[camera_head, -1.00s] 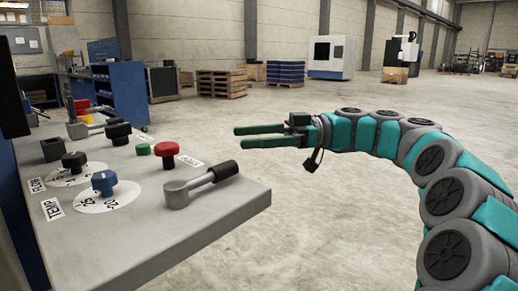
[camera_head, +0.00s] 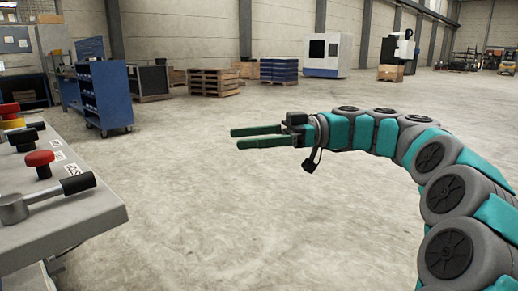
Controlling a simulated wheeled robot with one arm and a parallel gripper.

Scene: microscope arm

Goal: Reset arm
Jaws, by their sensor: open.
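My gripper (camera_head: 245,137) has two green fingers that point left, with a visible gap between them. It is open and empty. It hangs in free air over the concrete floor, to the right of the control panel and apart from it. My teal and grey segmented arm curves in from the lower right.
A grey control panel (camera_head: 80,222) stands at the left edge, partly out of view. It carries a lever with a black grip (camera_head: 78,184) and a red knob (camera_head: 40,162). A blue cart (camera_head: 104,97) and wooden pallets (camera_head: 213,82) stand farther back. The middle floor is clear.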

